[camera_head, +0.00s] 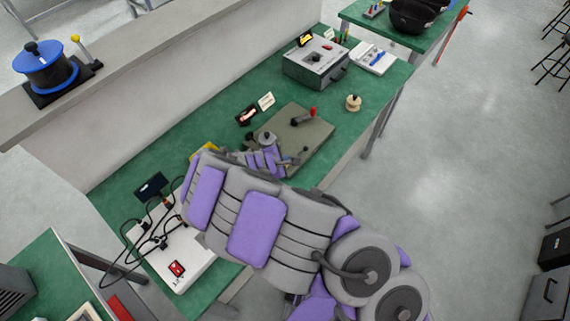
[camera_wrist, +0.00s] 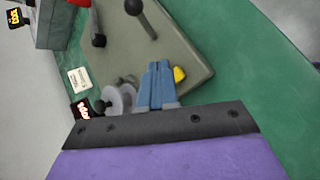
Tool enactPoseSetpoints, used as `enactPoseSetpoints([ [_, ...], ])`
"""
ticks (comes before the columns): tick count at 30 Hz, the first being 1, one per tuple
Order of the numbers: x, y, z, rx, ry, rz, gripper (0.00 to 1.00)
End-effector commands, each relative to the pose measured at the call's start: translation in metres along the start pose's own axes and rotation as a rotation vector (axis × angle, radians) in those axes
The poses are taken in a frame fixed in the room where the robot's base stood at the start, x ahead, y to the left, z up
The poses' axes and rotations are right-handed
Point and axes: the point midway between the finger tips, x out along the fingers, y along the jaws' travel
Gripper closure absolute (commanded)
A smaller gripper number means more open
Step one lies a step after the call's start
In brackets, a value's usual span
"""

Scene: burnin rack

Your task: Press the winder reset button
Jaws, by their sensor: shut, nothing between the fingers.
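The winder is a grey-green plate (camera_head: 318,133) on the green bench, with a red-tipped handle (camera_head: 311,112) and a grey spool (camera_head: 266,138) near its left edge. The plate also shows in the wrist view (camera_wrist: 190,55). My gripper (camera_wrist: 158,68) is shut and empty, its blue fingers together over the plate, beside the grey spool (camera_wrist: 121,99). A small yellow part (camera_wrist: 180,74) shows just right of the fingertips, partly hidden by them; I cannot tell whether it is the reset button or whether they touch it. In the head view my arm hides the plate's near-left part.
A small display (camera_head: 246,115) and a label card (camera_head: 266,100) stand behind the plate. A grey control box (camera_head: 316,63) is farther back. A beige knobbed piece (camera_head: 353,102) is right of the plate. A white cabled board (camera_head: 175,262) lies at the near left.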

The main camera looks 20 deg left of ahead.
Motion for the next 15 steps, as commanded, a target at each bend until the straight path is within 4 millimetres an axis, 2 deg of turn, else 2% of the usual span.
enactPoseSetpoints([
  [15, 0.0042, -0.0044, -0.0031, 0.000, 0.000, 0.000, 1.00],
])
